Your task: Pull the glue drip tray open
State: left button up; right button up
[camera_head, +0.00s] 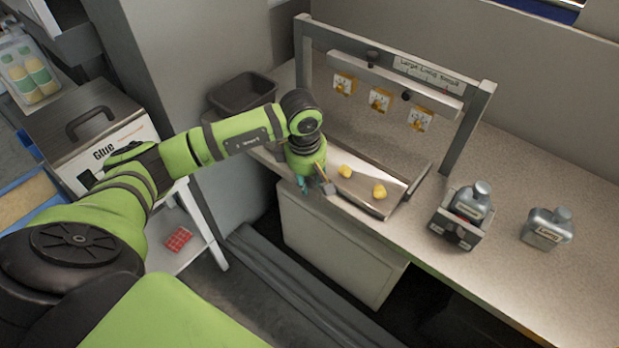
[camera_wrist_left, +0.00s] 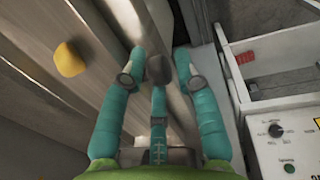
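The glue drip tray (camera_head: 356,186) appears to be the shallow metal tray on the bench, with two yellow lumps (camera_head: 379,190) on it. My left gripper (camera_head: 312,184) points down at the tray's near left corner. A small grey block with a brown stem shows right beside its fingers. In the left wrist view, the teal fingers (camera_wrist_left: 159,62) are spread apart, with a dark knob-like piece between them. I cannot tell whether that is part of the tray or a fingertip. One yellow lump (camera_wrist_left: 70,58) lies left of the fingers. My right gripper is not in view.
A metal frame (camera_head: 467,127) with several yellow parts stands over the tray. A dark bin (camera_head: 243,93) is behind my arm. Grey bottles (camera_head: 546,228) stand at right, one in a holder. The glue machine (camera_head: 97,140) is at left. A red item (camera_head: 178,238) lies below it.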

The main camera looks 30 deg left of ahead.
pick_arm(q)
notch_tip(320, 180, up, 12)
jog(key=s, duration=0.1)
jog(key=shift+s, duration=0.25)
dwell(0.6)
